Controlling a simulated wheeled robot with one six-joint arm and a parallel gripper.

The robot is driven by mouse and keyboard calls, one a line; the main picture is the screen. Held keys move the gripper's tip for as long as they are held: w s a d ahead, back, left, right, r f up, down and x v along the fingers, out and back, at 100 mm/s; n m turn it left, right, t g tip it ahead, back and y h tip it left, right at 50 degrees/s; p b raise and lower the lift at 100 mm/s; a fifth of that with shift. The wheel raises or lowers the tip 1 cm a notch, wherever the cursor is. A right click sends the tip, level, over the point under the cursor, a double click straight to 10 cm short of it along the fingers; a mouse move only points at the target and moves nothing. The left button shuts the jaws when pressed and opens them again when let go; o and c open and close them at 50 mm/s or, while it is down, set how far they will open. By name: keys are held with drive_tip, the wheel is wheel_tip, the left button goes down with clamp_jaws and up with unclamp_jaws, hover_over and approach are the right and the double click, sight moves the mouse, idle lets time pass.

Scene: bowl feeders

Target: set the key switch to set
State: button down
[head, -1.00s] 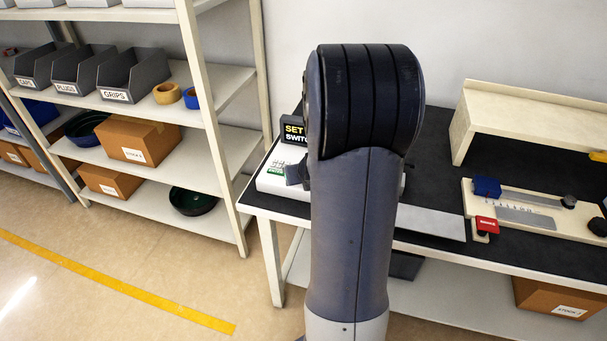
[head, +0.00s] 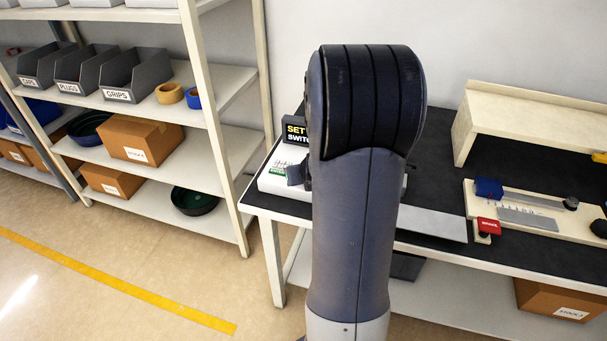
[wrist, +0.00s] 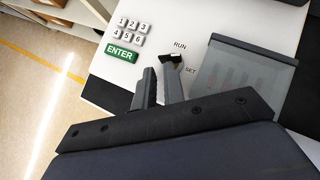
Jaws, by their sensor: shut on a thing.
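The key switch (wrist: 172,58) is a small black piece on a white panel (wrist: 113,68) in the wrist view. The label RUN stands just above it and SET to its lower right. Its pointing direction is hard to read. My gripper (wrist: 160,76) reaches up to the switch with its two grey fingers close together, shut on the key, though the fingers cover much of the contact. In the head view my arm hides the switch.
Number keys and a green ENTER key (wrist: 121,53) lie left of the switch. A grey translucent cover (wrist: 228,85) stands close on its right. The dark bench (head: 440,190) holds a fixture board (head: 545,229) and cream riser (head: 530,98) farther right. A shelf rack (head: 222,150) stands left.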

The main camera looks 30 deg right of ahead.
drive_tip(key=shift+w+a+r, duration=0.25)
drive_tip(key=shift+w+r, duration=0.05)
drive_tip(key=shift+w, duration=0.4)
drive_tip(key=shift+w+d+f, duration=0.1)
drive_tip(key=shift+w+f, duration=0.2)
drive_tip(key=shift+w, duration=0.15)
drive_tip(key=shift+d+r+p, duration=0.15)
drive_tip(key=shift+d+p, duration=0.15)
drive_tip(key=shift+d, duration=0.35)
